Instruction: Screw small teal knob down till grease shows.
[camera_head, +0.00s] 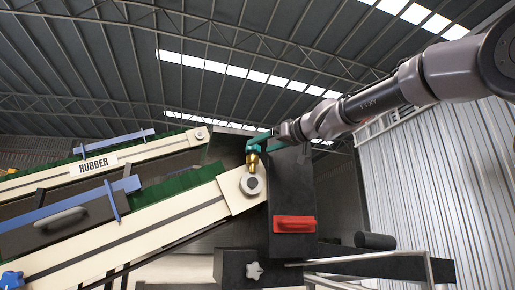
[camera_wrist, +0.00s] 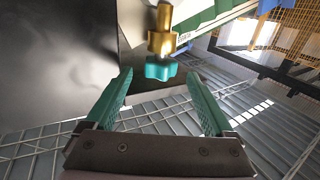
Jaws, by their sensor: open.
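The small teal knob (camera_wrist: 160,68) is lobed and sits on the end of a brass fitting (camera_wrist: 163,35) in the wrist view. In the head view the brass fitting (camera_head: 253,159) stands just above a round grey bearing (camera_head: 251,184) at the end of a cream rail. The knob is hard to tell from my teal fingers there. My gripper (camera_wrist: 160,75) is open, with one finger on each side of the knob in the picture and gaps on both sides. How deep the knob lies between the tips I cannot tell. No grease can be made out.
A dark upright panel (camera_head: 290,185) with a red handle (camera_head: 294,224) stands right beside the fitting. A white star knob (camera_head: 254,270) and a blue star knob (camera_head: 11,280) sit lower. A second rail labelled RUBBER (camera_head: 97,164) lies behind. Open air lies above.

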